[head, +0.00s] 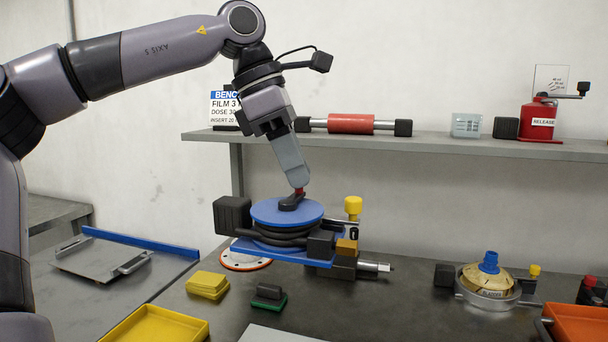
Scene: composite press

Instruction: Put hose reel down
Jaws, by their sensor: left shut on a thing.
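The hose reel (270,210) has a blue round top, black hose coiled under it and a blue base plate. It is near the middle of the head view, over the dark bench. My left gripper (295,190) reaches down from above and is shut on the small dark handle on top of the reel. The reel looks level. I cannot tell whether its base touches what is below or hangs just above it. My right gripper is not in view.
An orange-rimmed white disc (243,261) and a metal fitting (347,266) lie close under the reel. Yellow pads (208,284), a green-based block (268,298) and a yellow tray (157,325) are in front. A round gold-topped unit (487,280) stands right. A shelf (450,145) runs behind.

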